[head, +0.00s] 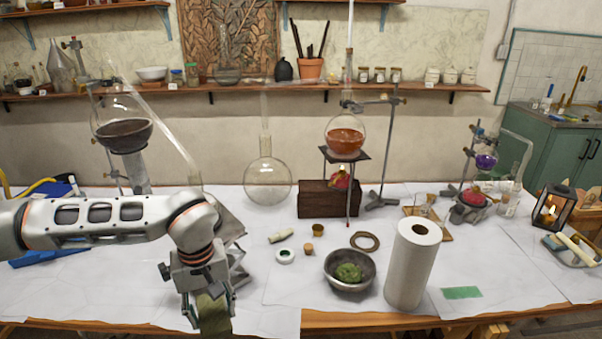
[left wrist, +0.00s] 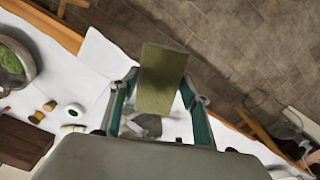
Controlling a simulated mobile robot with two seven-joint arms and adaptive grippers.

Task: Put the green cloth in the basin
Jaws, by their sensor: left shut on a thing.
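My left gripper (head: 210,312) is shut on an olive-green cloth (head: 214,316), which hangs below the fingers at the table's front edge. In the left wrist view the cloth (left wrist: 160,82) is a flat, rectangular piece between the fingertips (left wrist: 160,105). A grey metal bowl (head: 335,283), the nearest thing to a basin, stands right of the gripper, apart from it. A clump of green stuff (head: 348,272) lies in the bowl. The bowl's rim (left wrist: 27,58) also shows at the left of the wrist view. My right gripper is not in view.
A paper towel roll (head: 408,270) stands right of the bowl, and a flat teal-green piece (head: 461,293) lies beyond it. A tape roll (head: 285,256) and a cork (head: 308,248) lie left of the bowl. Glassware (head: 268,183) stands behind. White paper between gripper and bowl is mostly clear.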

